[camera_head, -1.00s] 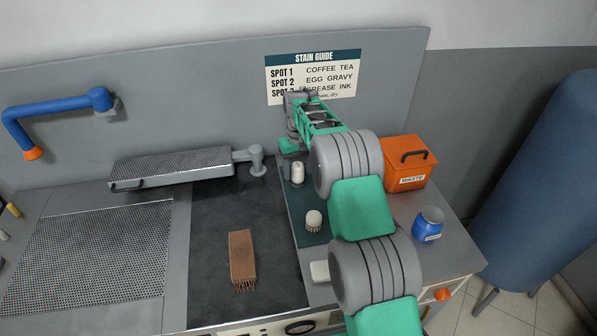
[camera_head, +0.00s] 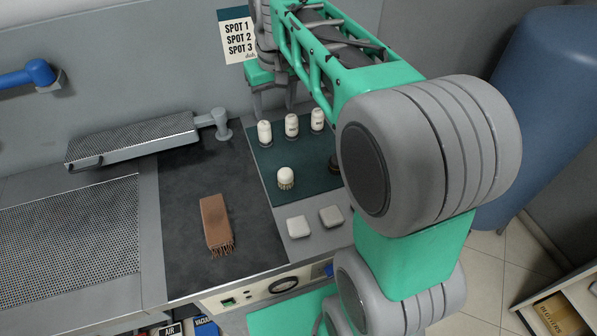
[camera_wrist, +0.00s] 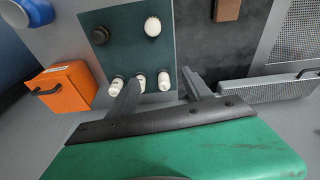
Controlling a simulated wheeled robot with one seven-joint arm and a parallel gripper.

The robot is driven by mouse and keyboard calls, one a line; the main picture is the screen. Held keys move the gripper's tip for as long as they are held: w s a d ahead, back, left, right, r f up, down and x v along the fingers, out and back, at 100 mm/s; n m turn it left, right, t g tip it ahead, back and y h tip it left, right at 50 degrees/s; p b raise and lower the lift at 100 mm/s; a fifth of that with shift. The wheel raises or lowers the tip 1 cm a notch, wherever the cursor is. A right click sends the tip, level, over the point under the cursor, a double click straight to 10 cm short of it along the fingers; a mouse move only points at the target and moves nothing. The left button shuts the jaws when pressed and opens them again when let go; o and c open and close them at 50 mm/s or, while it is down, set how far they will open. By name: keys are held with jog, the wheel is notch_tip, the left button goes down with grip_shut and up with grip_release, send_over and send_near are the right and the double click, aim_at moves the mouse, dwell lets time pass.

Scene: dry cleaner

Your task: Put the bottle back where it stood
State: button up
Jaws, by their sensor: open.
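Three small white bottles stand upright in a row at the back of a dark green mat (camera_head: 262,160): a left one (camera_head: 264,132), a middle one (camera_head: 292,125) and a right one (camera_head: 317,119). The frames do not show which one the task means. My gripper (camera_head: 273,100) is open and empty, above and behind the row near the back wall. In the wrist view, the bottles (camera_wrist: 164,80) show near and between the fingers of my gripper (camera_wrist: 160,86), with the one at left (camera_wrist: 115,86) partly beside a finger. I see no contact.
Two pale blocks (camera_head: 298,227) lie in front. An orange waste box (camera_wrist: 62,88) stands beside the mat.

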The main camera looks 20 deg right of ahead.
jog(key=s+f+t, duration=0.1)
jog(key=s+f, duration=0.2)
jog(key=s, duration=0.6)
jog(key=s+f+m+t, duration=0.1)
jog(key=s+f, duration=0.2)
jog(key=s, duration=0.5)
jog(key=shift+s+f, duration=0.2)
jog(key=shift+s, duration=0.2)
